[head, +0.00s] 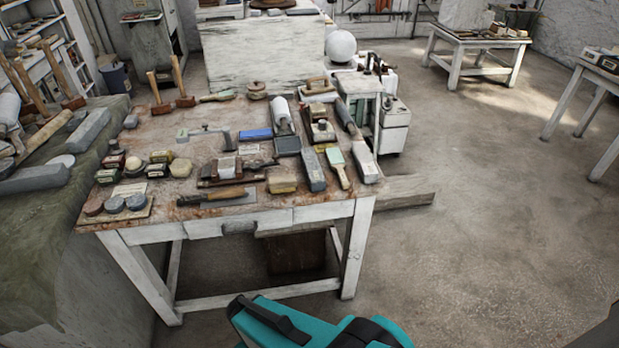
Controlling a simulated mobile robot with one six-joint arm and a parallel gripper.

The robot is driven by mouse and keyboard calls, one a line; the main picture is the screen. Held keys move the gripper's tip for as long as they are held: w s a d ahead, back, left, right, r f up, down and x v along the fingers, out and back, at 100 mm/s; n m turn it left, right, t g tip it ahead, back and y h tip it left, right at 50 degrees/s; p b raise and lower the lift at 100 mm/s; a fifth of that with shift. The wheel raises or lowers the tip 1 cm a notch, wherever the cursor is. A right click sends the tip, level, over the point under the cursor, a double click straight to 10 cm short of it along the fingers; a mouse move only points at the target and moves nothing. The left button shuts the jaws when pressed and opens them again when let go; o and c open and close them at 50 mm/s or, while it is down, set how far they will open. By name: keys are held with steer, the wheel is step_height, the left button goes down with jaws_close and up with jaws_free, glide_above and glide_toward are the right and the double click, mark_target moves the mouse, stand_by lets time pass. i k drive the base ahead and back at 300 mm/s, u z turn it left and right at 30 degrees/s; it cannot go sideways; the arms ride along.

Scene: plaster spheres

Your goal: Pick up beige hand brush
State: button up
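A crowded worktable (216,222) with white legs and a stained brown top stands ahead of me. No single item is clearly the beige hand brush at this size. A tan, block-like item (282,184) lies near the table's front edge and may be it, but I cannot tell. A brush-like tool with a pale green part (337,165) lies farther right. My gripper is not in view; only a teal and black part of my own body shows at the bottom.
A flat-bladed tool (217,197) and a blue box (255,134) lie among the clutter. A green-cloth-covered bench (45,225) stands close at left. Wooden planks (405,191) lie on the floor right of the table. The floor (500,230) at right is open.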

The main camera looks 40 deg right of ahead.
mark_target(277, 184)
steer(key=z, duration=0.9)
steer(key=k, duration=0.95)
steer(key=i, duration=0.7)
steer(key=z, duration=0.05)
